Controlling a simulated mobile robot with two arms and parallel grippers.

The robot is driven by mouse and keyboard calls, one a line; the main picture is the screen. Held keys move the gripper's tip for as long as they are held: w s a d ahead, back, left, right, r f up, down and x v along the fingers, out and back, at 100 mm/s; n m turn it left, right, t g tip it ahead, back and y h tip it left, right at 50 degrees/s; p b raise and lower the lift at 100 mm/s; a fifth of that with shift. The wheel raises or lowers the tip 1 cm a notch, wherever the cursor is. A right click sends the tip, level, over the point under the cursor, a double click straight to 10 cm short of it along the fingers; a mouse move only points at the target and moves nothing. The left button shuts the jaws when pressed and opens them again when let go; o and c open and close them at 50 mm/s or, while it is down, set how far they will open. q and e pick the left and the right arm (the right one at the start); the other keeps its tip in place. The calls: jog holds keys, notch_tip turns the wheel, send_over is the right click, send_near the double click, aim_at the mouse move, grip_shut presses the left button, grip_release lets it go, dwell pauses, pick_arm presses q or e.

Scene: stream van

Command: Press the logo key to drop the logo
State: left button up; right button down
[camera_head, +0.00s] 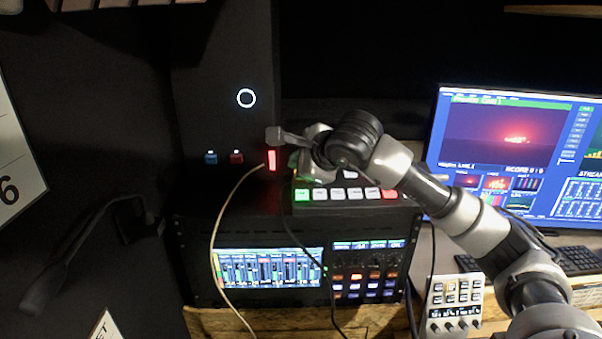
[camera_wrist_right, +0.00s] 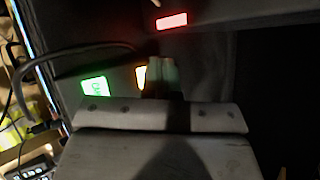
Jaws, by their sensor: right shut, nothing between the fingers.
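A black switcher panel (camera_head: 345,208) stands on top of the rack, with rows of lit keys. Its lower row has a green key (camera_head: 302,195) at the left, white keys (camera_head: 338,194) between and a red key (camera_head: 389,194) at the right. I cannot read which is the logo key. My right gripper (camera_head: 297,160) is shut and empty over the panel's upper left, hiding some keys. In the wrist view its fingertips (camera_wrist_right: 162,72) overlap an amber-lit key (camera_wrist_right: 141,77), with a green-lit key (camera_wrist_right: 95,87) to the left. Contact cannot be told. My left gripper is not in view.
A dark tower (camera_head: 225,115) rises behind. A rack mixer screen (camera_head: 270,268) is below, a monitor (camera_head: 520,155) and small keypad (camera_head: 455,300) at right.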

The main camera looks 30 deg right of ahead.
aim_at(300, 185)
jog(key=shift+f+b, duration=0.35)
jog(key=shift+b, duration=0.05)
jog(key=shift+r, duration=0.15)
dwell(0.5)
jog(key=shift+s+r+p, duration=0.1)
jog(key=shift+r+p, duration=0.2)
jog(key=shift+r, duration=0.35)
jog(key=shift+r, duration=0.1)
jog(key=r, duration=0.1)
jog(key=r+p, duration=0.1)
jog(key=r, duration=0.1)
jog(key=s+r+p, duration=0.1)
jog(key=shift+a+r, duration=0.3)
jog(key=shift+r, duration=0.05)
dwell(0.5)
